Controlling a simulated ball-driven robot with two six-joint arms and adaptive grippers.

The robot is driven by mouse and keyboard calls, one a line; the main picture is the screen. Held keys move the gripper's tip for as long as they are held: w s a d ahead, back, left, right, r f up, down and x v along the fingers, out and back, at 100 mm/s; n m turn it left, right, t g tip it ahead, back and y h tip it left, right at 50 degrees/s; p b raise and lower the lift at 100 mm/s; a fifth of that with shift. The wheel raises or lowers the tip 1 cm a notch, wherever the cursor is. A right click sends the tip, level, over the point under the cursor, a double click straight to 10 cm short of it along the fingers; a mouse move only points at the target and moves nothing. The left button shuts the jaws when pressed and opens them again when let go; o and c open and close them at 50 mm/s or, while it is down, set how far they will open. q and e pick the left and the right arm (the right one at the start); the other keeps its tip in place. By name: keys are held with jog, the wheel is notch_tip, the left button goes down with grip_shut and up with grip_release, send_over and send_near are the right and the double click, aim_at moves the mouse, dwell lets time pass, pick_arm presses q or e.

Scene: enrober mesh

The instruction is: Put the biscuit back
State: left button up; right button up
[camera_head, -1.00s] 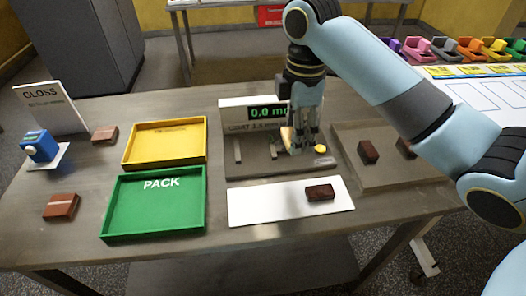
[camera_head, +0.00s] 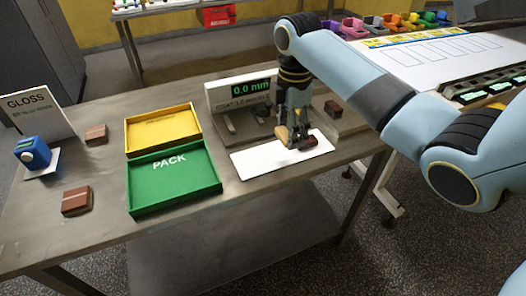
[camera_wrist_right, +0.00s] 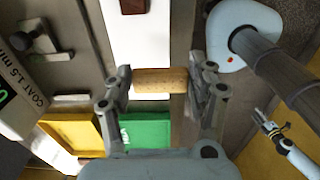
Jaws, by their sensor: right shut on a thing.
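My right gripper (camera_head: 297,142) is shut on a tan biscuit (camera_wrist_right: 160,80), which spans its two fingers in the wrist view. In the head view only a sliver of the biscuit (camera_head: 282,135) shows beside the fingers. The gripper is over the right part of the white sheet (camera_head: 262,160), close to a dark brown coated biscuit (camera_head: 310,141). I cannot tell the gripper's height above the sheet. In the wrist view, what looks like my left gripper (camera_wrist_right: 268,127) is small at lower right, its jaws unclear.
The gauge (camera_head: 238,92) reads 0.0 mm behind the sheet. A yellow tray (camera_head: 128,138) and green PACK tray (camera_head: 134,200) stand left. Brown biscuits (camera_head: 76,200) (camera_head: 96,134), a blue device (camera_head: 32,152) and the GLOSS sign (camera_head: 38,115) are farther left.

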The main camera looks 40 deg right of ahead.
send_over(262, 158)
notch_tip(262, 158, down, 3)
jog(key=shift+s+f, duration=0.1)
jog(key=shift+f, duration=0.1)
notch_tip(262, 158, down, 4)
jog(key=shift+r, duration=0.1)
pick_arm(q)
jog(key=shift+s+a+r, duration=0.1)
jog(key=shift+a+r, duration=0.05)
jog(key=shift+a, duration=0.35)
pick_arm(e)
jog(key=shift+f, duration=0.2)
jog(key=o, duration=0.8)
jog(key=shift+f, duration=0.15)
pick_arm(q)
jog(key=shift+a, duration=0.15)
pick_arm(e)
jog(key=shift+o, duration=0.2)
